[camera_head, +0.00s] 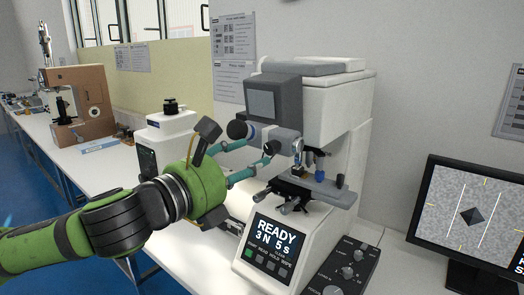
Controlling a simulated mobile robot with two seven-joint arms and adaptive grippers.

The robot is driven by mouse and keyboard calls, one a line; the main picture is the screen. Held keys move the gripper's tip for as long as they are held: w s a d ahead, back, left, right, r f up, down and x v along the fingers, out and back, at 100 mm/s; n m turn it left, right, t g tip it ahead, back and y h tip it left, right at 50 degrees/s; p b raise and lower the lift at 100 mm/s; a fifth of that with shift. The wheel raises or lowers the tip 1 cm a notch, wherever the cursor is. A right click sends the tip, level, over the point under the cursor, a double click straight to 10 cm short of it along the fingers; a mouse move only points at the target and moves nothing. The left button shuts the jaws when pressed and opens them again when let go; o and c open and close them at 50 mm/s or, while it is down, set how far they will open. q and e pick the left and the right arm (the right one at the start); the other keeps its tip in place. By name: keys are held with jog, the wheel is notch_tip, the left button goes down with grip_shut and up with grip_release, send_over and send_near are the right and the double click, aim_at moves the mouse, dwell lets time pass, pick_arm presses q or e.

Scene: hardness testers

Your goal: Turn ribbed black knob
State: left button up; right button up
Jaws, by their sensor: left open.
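A black round knob (238,129) sticks out on the left side of the white hardness tester (318,110), below its grey head. At this size I cannot make out its ribs. My left gripper (263,147) reaches in from the left with its teal fingers apart. Its fingertips are just right of and below this knob, near the tester's grey cylindrical part (287,141). I cannot tell whether they touch anything. Nothing is seen held. My right gripper is not in view.
The tester's stage (318,187) and its lit READY panel (272,242) are below the fingers. A black control box (345,268) with several knobs stands at the front right, beside a monitor (470,220). A smaller white device (168,135) and a brown tester (78,100) stand at left.

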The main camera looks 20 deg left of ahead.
aim_at(268, 149)
pick_arm(q)
jog(key=p+x, duration=0.2)
jog(key=x, duration=0.5)
jog(key=shift+r, duration=0.1)
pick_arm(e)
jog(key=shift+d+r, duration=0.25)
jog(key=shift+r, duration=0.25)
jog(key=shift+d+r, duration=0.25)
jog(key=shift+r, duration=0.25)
pick_arm(q)
jog(key=shift+c, duration=0.4)
grip_shut()
